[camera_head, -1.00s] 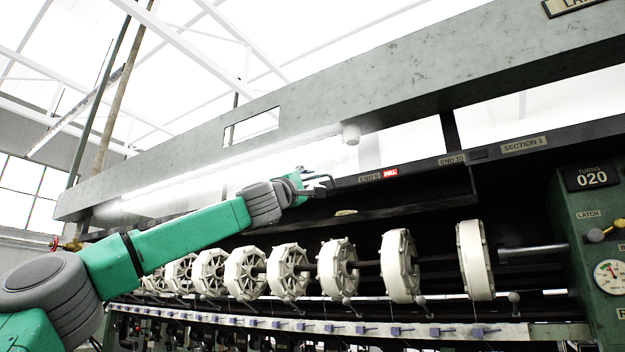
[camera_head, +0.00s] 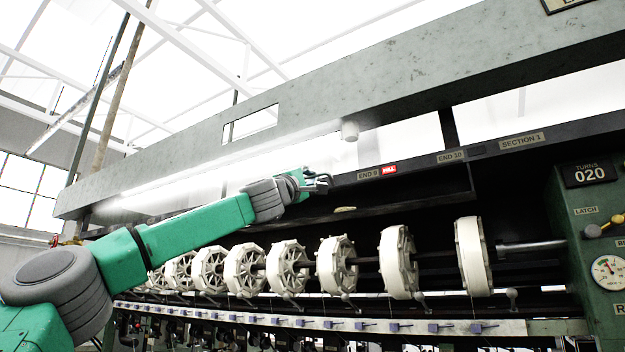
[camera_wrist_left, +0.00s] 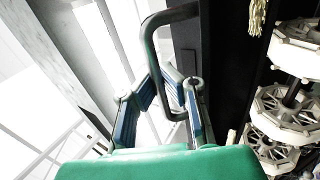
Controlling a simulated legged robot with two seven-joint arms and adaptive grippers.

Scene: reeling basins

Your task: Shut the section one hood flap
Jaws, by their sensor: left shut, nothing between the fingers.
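The dark front strip of the hood carries a SECTION 1 label (camera_head: 522,141) at the right in the head view. I cannot clearly tell the flap's edges or its angle. My left gripper (camera_head: 328,183) is at the strip, left of the END 9 label. The left wrist view shows a dark bent bar handle (camera_wrist_left: 150,50) crossing right by my left gripper (camera_wrist_left: 163,73). Its fingers are bent inward, tips together, with nothing held between them. Whether they touch the handle is unclear. My right gripper is not in view.
A row of pale reels (camera_head: 337,264) runs below the strip on a dark shaft. A grey overhead beam (camera_head: 400,85) crosses above. A green control box (camera_head: 590,245) with a counter reading 020, a latch knob and a gauge stands at the right.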

